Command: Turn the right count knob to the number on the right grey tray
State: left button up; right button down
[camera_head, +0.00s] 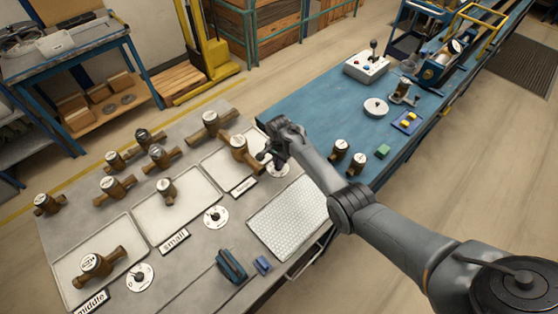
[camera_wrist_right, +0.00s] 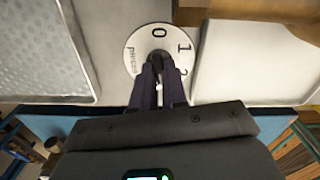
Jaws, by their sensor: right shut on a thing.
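The right count dial (camera_head: 283,173) is a white disc on the grey bench beside the right tray (camera_head: 222,178). In the right wrist view the dial (camera_wrist_right: 137,50) shows 0 and 1, with another numeral partly covered. My right gripper (camera_head: 270,157) reaches down over it; in the wrist view its fingers (camera_wrist_right: 158,75) are shut on the dark knob (camera_wrist_right: 157,57). The fingers hide much of the knob, so I cannot read its exact setting. A brown meter (camera_head: 240,148) stands on the right tray; another (camera_head: 211,122) is at its far edge, on or off I cannot tell. My left gripper is not in view.
The small tray (camera_head: 190,220) and its dial (camera_head: 215,217), and the middle tray (camera_head: 70,265) and its dial (camera_head: 140,277), lie further left. Several loose meters stand behind them. A white textured mat (camera_head: 290,220) lies near the right dial. A blue bench (camera_head: 330,110) adjoins.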

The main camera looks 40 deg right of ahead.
jog(key=n+p, duration=0.1)
jog(key=n, duration=0.9)
jog(key=shift+w+a+p, duration=0.1)
jog(key=shift+p, duration=0.3)
jog(key=n, duration=0.3)
jog(key=shift+n, duration=0.3)
jog(key=n, duration=0.3)
jog(key=shift+a+n, duration=0.1)
jog(key=shift+n, duration=0.2)
jog(key=n, duration=0.4)
jog(key=shift+a+b, duration=0.1)
jog(key=shift+b, duration=0.25)
jog(key=shift+n, duration=0.3)
jog(key=c, duration=1.2)
grip_release()
jog(key=shift+o, duration=0.2)
